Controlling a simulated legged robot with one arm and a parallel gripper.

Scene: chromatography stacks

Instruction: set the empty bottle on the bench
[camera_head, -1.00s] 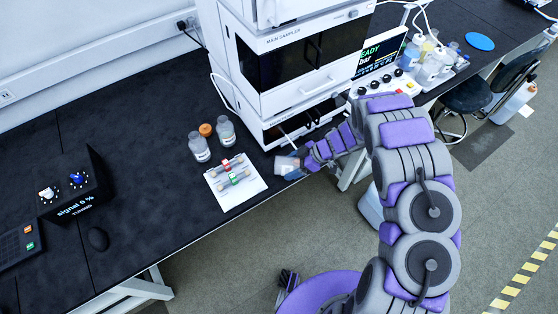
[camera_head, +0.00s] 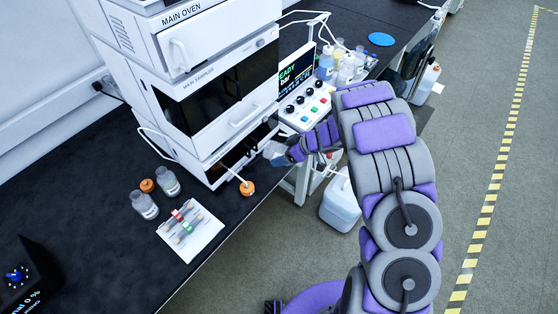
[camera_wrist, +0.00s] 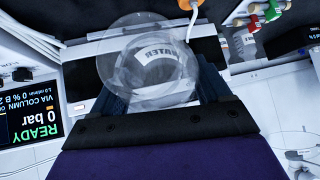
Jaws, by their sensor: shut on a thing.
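My gripper (camera_head: 288,153) is shut on a clear, see-through bottle (camera_head: 274,150) in front of the white instrument stack. In the wrist view the bottle (camera_wrist: 150,62) fills the space between the dark jaws (camera_wrist: 160,95), with a label reading "WATER" on it. It looks empty and is held above or at the bench's front edge; whether it touches anything cannot be told. The black bench (camera_head: 110,225) has bare room to the left of the stack.
Two clear bottles (camera_head: 144,204) and an orange cap (camera_head: 147,186) stand on the bench beside a white sheet (camera_head: 190,232) with small fittings. An orange cap with a tube (camera_head: 247,188) lies near the stack. A white jerrycan (camera_head: 340,200) stands on the floor.

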